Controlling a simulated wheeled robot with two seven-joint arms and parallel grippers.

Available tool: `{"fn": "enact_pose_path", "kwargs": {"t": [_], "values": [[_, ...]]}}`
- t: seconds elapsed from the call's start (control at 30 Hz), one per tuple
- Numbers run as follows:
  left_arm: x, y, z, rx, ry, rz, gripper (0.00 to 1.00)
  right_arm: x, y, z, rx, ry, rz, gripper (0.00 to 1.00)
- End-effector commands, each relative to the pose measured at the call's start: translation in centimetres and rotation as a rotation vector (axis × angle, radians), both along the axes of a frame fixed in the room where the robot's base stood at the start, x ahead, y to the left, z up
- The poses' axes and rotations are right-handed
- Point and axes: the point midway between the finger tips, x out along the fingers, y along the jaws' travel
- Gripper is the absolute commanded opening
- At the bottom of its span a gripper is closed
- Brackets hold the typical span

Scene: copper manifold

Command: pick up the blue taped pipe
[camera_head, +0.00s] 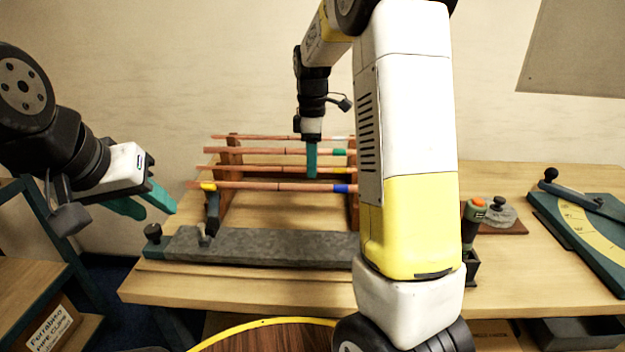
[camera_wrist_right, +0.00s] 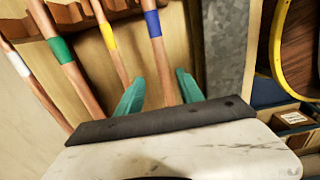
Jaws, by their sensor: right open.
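The blue taped pipe is a copper rod (camera_head: 270,187) lying across the front of the wooden rack, with a blue band (camera_head: 345,188) near its right end and a yellow band near its left. My right gripper (camera_head: 311,172) points down over the rack, close to this pipe. In the right wrist view the open right fingers (camera_wrist_right: 160,94) stand either side of the blue taped pipe (camera_wrist_right: 157,55), not closed on it. How deep the fingertips reach is unclear. My left gripper (camera_head: 148,202) is open and empty, left of the rack.
Behind lie pipes with yellow (camera_wrist_right: 108,36), green (camera_wrist_right: 61,50) and white (camera_wrist_right: 18,63) tape. A grey metal bar (camera_head: 270,246) runs along the bench front. A teal bending tool (camera_head: 585,225) lies at right. My right arm hides part of the bench.

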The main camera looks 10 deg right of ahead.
Motion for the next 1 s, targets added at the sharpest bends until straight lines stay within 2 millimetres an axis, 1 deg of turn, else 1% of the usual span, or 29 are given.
{"fn": "enact_pose_path", "kwargs": {"t": [0.27,0.33,0.47,0.67,0.7,0.77,0.9,1.0], "values": [[0.0,0.0,0.0,0.000,0.000,0.000,0.36,-0.8,-0.2,-3.8,0.001,0.003,-0.003,0.44],[0.0,0.0,0.0,0.000,0.000,0.000,0.36,-0.7,-0.2,-4.8,0.000,0.002,-0.002,0.44],[0.0,0.0,0.0,0.000,0.000,0.000,0.36,-0.6,-0.2,-5.6,0.001,-0.001,-0.002,0.44],[0.0,0.0,0.0,0.000,0.000,0.000,0.36,-0.6,-0.2,-5.7,0.001,-0.001,-0.003,0.44],[0.0,0.0,0.0,0.000,0.000,0.000,0.36,-0.6,-0.2,-5.7,0.001,-0.001,-0.003,0.41],[0.0,0.0,0.0,0.000,0.000,0.000,0.36,-0.6,-0.2,-5.7,0.001,-0.001,-0.003,0.29],[0.0,0.0,0.0,0.000,0.000,0.000,0.36,-0.6,-0.2,-5.6,0.001,-0.001,-0.003,0.01],[0.0,0.0,0.0,0.000,0.000,0.000,0.36,-0.6,-0.2,-5.6,0.001,-0.001,-0.003,0.00]]}}
